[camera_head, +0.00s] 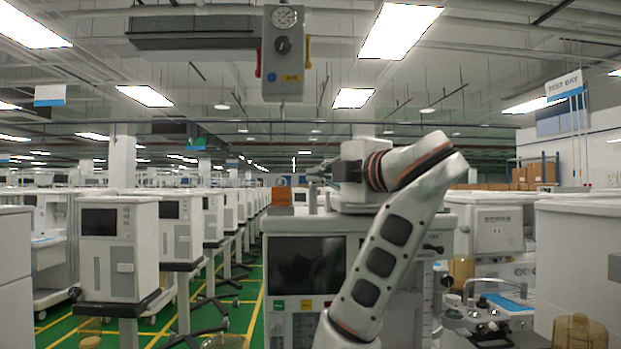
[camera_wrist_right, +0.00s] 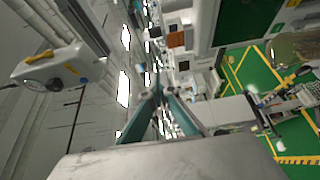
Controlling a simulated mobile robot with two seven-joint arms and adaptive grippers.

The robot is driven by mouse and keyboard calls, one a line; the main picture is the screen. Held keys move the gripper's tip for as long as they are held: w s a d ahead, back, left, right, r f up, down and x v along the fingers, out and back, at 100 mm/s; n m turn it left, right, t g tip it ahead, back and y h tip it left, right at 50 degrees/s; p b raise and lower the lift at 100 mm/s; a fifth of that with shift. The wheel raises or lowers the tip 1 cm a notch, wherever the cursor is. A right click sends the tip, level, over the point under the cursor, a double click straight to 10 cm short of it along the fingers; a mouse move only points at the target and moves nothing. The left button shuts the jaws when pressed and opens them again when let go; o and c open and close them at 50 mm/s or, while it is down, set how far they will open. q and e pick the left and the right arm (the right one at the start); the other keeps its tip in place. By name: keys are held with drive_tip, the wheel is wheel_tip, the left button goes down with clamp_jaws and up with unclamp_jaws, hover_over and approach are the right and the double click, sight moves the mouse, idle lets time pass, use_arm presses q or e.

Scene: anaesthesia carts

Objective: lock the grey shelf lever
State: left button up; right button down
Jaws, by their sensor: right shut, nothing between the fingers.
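The anaesthesia cart (camera_head: 306,262) with a dark screen stands straight ahead in the head view. I cannot pick out the grey shelf lever in either view; my right arm covers part of the cart. My right gripper (camera_head: 320,174) is above the cart's top, pointing left, and its fingers are small and hard to see there. In the right wrist view the two teal fingers of the right gripper (camera_wrist_right: 158,92) meet at their tips with nothing between them. They touch nothing that I can see. My left gripper is not in view.
A grey box with a gauge (camera_head: 283,82) hangs overhead, with a red and a yellow handle. A row of carts (camera_head: 106,250) stands at left. A white unit (camera_head: 590,262) and a shelf with a blue pad (camera_head: 508,303) are at right. Green floor (camera_head: 240,295) shows at left of centre.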

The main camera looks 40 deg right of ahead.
drive_tip(key=w+p, duration=0.2)
drive_tip(key=w, duration=0.8)
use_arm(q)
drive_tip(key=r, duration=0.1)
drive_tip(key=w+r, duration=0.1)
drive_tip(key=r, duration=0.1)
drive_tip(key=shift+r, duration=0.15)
use_arm(e)
drive_tip(key=d, duration=0.1)
drive_tip(key=s+d, duration=0.1)
drive_tip(key=d, duration=0.2)
drive_tip(key=shift+s+d, duration=0.1)
drive_tip(key=shift+s, duration=0.2)
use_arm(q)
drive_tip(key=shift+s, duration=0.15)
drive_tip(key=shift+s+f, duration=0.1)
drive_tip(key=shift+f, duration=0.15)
use_arm(e)
drive_tip(key=shift+s, duration=0.1)
